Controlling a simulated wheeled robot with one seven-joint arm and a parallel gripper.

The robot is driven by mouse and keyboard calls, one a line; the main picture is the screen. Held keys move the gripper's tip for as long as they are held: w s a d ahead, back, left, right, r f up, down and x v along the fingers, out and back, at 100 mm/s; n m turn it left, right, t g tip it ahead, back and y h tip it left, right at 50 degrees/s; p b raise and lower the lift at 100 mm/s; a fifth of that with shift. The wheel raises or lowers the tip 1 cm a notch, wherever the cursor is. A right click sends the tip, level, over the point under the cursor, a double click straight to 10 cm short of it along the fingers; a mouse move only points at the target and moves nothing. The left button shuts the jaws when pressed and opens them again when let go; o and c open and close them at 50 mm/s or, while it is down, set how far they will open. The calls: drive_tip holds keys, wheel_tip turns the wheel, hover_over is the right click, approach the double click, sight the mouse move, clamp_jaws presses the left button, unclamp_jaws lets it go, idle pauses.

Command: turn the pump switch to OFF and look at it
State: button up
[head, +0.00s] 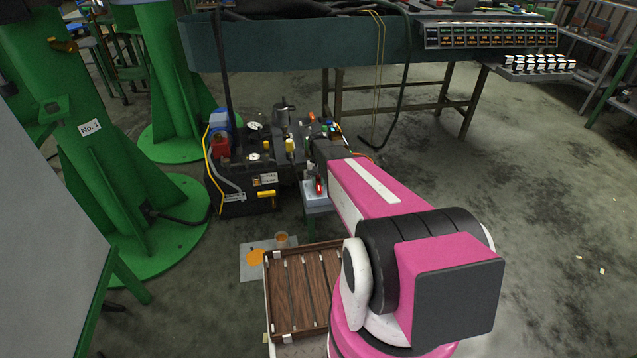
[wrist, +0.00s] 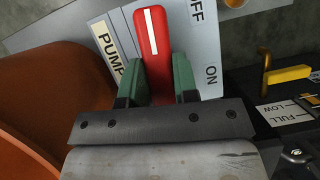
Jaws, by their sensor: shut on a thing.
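The pump switch is a red handle (wrist: 151,35) with a white line, on a pale blue plate (wrist: 206,50) in the wrist view. The line points to the top edge, tilted slightly left, toward the OFF end of the plate. The partly cut-off OFF label is right of the handle's top; ON is lower right and PUMP is at left. My gripper (wrist: 158,64) has its green fingers on both sides of the handle, shut on it. In the head view the red switch (head: 319,187) shows small below my arm's end; my fingers are hard to make out there.
The black pump unit (head: 250,205) with hoses stands left of the switch. An orange rounded thing (wrist: 50,90) is close at left in the wrist view. A wooden slatted crate (head: 268,290) lies in front, a green column (head: 85,150) at left. Open floor is at right.

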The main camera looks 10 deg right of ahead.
drive_tip(key=shift+s+f+n+h, duration=0.1)
drive_tip(key=shift+n+h, duration=0.2)
drive_tip(key=shift+n, duration=0.3)
drive_tip(key=o, duration=0.9)
drive_tip(key=v, duration=1.1)
drive_tip(key=shift+f, duration=0.1)
drive_tip(key=s+r+t, duration=0.1)
drive_tip(key=s+r, duration=0.2)
drive_tip(key=s, duration=0.5)
drive_tip(key=s+a+r+t, duration=0.1)
drive_tip(key=s+r+t, duration=0.1)
drive_tip(key=s, duration=0.7)
drive_tip(key=s+r+t, duration=0.1)
drive_tip(key=s+r, duration=0.2)
drive_tip(key=s, duration=0.5)
drive_tip(key=shift+s+a+r, duration=0.2)
drive_tip(key=shift+s+r, duration=0.1)
drive_tip(key=shift+r, duration=0.05)
